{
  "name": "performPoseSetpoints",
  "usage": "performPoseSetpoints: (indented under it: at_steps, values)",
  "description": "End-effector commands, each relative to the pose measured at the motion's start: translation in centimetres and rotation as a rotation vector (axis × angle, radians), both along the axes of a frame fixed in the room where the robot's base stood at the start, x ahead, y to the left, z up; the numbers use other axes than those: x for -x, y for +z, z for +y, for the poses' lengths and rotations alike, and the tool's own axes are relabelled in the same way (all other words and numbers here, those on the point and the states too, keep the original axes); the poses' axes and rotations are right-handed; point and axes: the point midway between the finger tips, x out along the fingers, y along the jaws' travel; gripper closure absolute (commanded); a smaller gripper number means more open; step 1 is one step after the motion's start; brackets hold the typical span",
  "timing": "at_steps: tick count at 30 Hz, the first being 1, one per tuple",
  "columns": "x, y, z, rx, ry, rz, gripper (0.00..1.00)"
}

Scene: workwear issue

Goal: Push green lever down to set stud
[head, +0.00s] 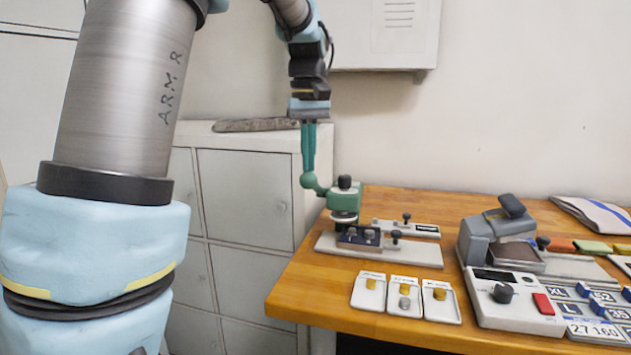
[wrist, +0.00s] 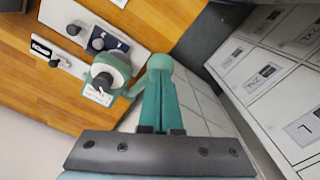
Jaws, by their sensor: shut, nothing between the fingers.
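The green stud press (head: 343,200) stands on a pale base plate at the left end of the wooden bench. Its green lever (head: 309,181) sticks out to the left and ends in a round ball, slightly higher than where the arm joins the press. My gripper (head: 308,171) points straight down with its teal fingers shut and empty, its tips right at the top of the ball. The wrist view shows the fingertips (wrist: 160,72) over the lever ball (wrist: 159,62); I cannot tell whether they touch. A dark blue piece (head: 360,239) with round studs lies at the press.
Three small trays (head: 405,297) with brass and grey parts lie in front. A grey press device (head: 497,240) and a control box (head: 515,300) stand to the right. Grey lockers (head: 245,195) stand left of the bench, with a dark flat object (head: 256,125) on top.

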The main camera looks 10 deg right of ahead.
Motion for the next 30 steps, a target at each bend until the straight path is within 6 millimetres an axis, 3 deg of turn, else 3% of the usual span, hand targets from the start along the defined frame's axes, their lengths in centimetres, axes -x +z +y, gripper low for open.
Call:
performPoseSetpoints:
  at_steps: [30]
  values:
    - [0.7, -1.6, 0.3, 0.0, 0.0, 0.0, 1.0]
